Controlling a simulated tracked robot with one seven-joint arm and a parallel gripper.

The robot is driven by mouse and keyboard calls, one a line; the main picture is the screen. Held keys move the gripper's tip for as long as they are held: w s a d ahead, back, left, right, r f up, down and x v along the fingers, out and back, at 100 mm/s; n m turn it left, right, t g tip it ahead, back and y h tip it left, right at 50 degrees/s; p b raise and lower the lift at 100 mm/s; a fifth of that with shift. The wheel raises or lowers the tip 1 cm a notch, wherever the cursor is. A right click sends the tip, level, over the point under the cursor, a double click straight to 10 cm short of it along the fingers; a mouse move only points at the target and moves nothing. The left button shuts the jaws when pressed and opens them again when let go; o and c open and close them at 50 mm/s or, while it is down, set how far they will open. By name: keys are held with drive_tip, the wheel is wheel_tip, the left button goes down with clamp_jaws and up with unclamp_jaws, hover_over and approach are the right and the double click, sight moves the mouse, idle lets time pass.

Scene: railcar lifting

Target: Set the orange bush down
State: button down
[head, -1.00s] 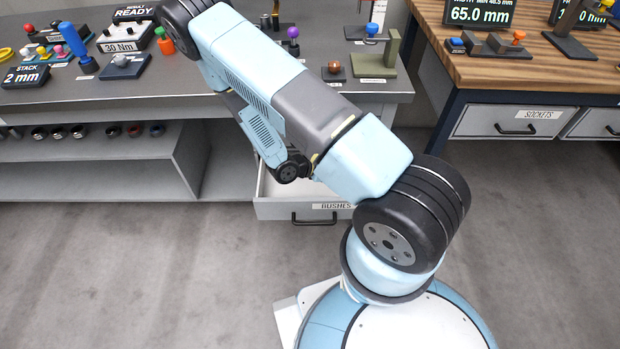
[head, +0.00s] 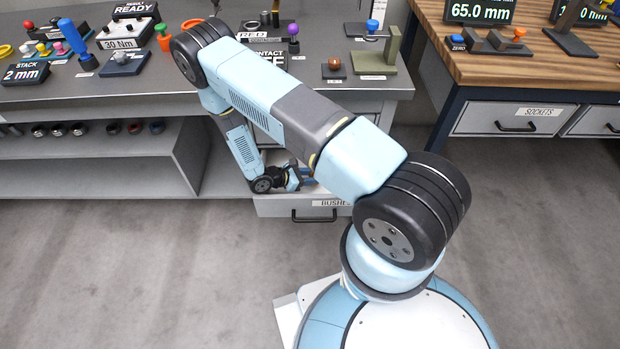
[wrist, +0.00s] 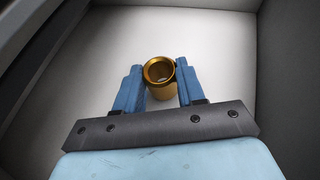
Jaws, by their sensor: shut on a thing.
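The orange bush (wrist: 161,79) is a short, hollow, golden-orange cylinder in the wrist view. It stands upright between the two blue fingers of my gripper (wrist: 160,84), which is shut on it. Below it is the pale floor of the open drawer labelled BUSHES (wrist: 225,60). I cannot tell whether the bush touches that floor. In the head view my gripper (head: 308,177) shows partly at the drawer (head: 290,207), and the bush is hidden there.
Dark drawer walls (wrist: 285,70) rise close around my gripper. The grey bench (head: 350,87) overhangs the drawer's back and carries gauges and tools. A shelf (head: 90,180) with several sockets lies to the left. The wooden bench (head: 540,75) stands at right.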

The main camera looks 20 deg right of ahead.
drive_tip(key=shift+f, duration=0.5)
drive_tip(key=c, duration=0.7)
unclamp_jaws()
drive_tip(key=shift+o, duration=0.2)
drive_tip(key=shift+v, duration=3.8)
